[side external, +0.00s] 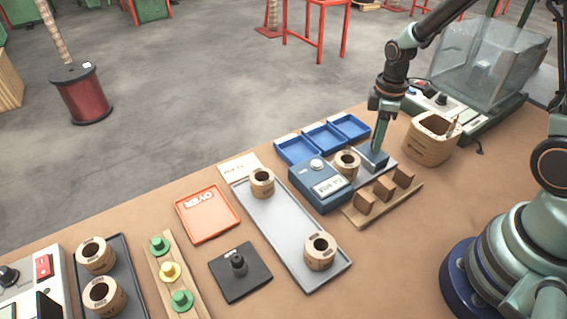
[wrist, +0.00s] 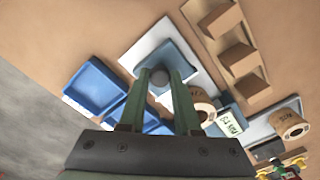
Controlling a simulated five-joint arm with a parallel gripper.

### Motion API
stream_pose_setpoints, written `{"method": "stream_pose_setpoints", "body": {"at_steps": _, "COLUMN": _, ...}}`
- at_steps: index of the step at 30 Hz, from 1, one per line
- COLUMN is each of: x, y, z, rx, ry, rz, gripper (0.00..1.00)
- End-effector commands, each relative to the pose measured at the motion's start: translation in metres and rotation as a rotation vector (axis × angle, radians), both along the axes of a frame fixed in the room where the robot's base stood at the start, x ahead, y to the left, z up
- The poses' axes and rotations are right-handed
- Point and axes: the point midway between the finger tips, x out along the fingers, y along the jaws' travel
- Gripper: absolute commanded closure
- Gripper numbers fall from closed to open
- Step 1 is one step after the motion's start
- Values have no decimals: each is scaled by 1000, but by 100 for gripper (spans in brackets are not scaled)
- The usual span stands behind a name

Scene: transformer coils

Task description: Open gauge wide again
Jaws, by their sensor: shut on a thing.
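The gauge (side external: 322,193) is a blue box with a pale round button and a white label on a grey base plate. A blue-grey sliding jaw (side external: 370,158) stands at the far end of its plate; it also shows in the wrist view (wrist: 178,62). My gripper (side external: 379,146) points down onto this jaw. In the wrist view its two fingers are shut on a dark round knob (wrist: 158,76) on the jaw. A wooden coil (side external: 347,163) stands between the box and the jaw; whether it touches either is unclear.
Blue trays (side external: 297,150) lie behind the gauge. A rack with brown blocks (side external: 384,189) lies in front, and a wooden bin (side external: 430,138) to the right. A grey tray (side external: 283,226) holds two coils. An orange OVER tray (side external: 207,211) lies left.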

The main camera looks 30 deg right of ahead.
Motion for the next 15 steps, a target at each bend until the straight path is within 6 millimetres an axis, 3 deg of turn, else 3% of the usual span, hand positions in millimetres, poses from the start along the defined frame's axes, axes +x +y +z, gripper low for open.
{"method": "stream_pose_setpoints", "body": {"at_steps": 8, "x": 0, "y": -3, "z": 1, "rx": 0, "ry": 0, "rz": 0, "gripper": 100}}
{"method": "stream_pose_setpoints", "body": {"at_steps": 9, "x": 0, "y": -3, "z": 1, "rx": 0, "ry": 0, "rz": 0, "gripper": 57}}
{"method": "stream_pose_setpoints", "body": {"at_steps": 10, "x": 0, "y": -3, "z": 1, "rx": 0, "ry": 0, "rz": 0, "gripper": 45}}
{"method": "stream_pose_setpoints", "body": {"at_steps": 11, "x": 0, "y": -3, "z": 1, "rx": 0, "ry": 0, "rz": 0, "gripper": 38}}
{"method": "stream_pose_setpoints", "body": {"at_steps": 15, "x": 0, "y": -3, "z": 1, "rx": 0, "ry": 0, "rz": 0, "gripper": 38}}
